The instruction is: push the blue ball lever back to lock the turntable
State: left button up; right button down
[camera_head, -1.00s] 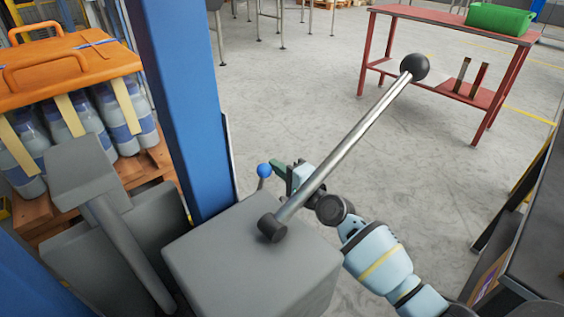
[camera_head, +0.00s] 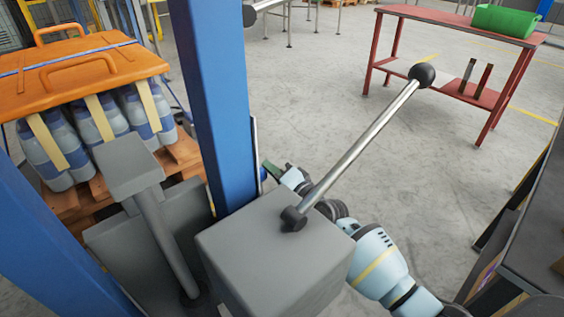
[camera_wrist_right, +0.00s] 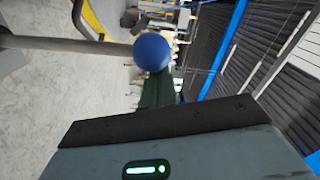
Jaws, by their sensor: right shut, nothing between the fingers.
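The blue ball (camera_wrist_right: 152,51) sits on the end of a grey lever rod (camera_wrist_right: 60,43) in the right wrist view. In the head view only a sliver of the blue ball (camera_head: 263,173) shows at the right edge of the blue post. My right gripper (camera_head: 270,170) is shut and empty, with its green fingers beside the ball. In the wrist view its green fingertips (camera_wrist_right: 158,88) reach up to the ball and seem to touch it; exact contact is hard to tell. The turntable cannot be made out clearly. My left gripper is not in view.
A blue post (camera_head: 222,110) stands close left of my right gripper. A grey box (camera_head: 275,262) carries a long lever with a black ball (camera_head: 422,75) above my right arm. Bottles under an orange lifting frame (camera_head: 80,72) stand left. A red table (camera_head: 455,22) is behind; open floor lies between.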

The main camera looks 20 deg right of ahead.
jog(key=shift+s+a+r+n+p, duration=0.1)
jog(key=shift+s+a+n+p, duration=0.15)
jog(key=shift+a+n, duration=0.25)
jog(key=shift+s+a+n+p, duration=0.15)
jog(key=shift+a+n+p, duration=0.15)
jog(key=shift+a, duration=0.3)
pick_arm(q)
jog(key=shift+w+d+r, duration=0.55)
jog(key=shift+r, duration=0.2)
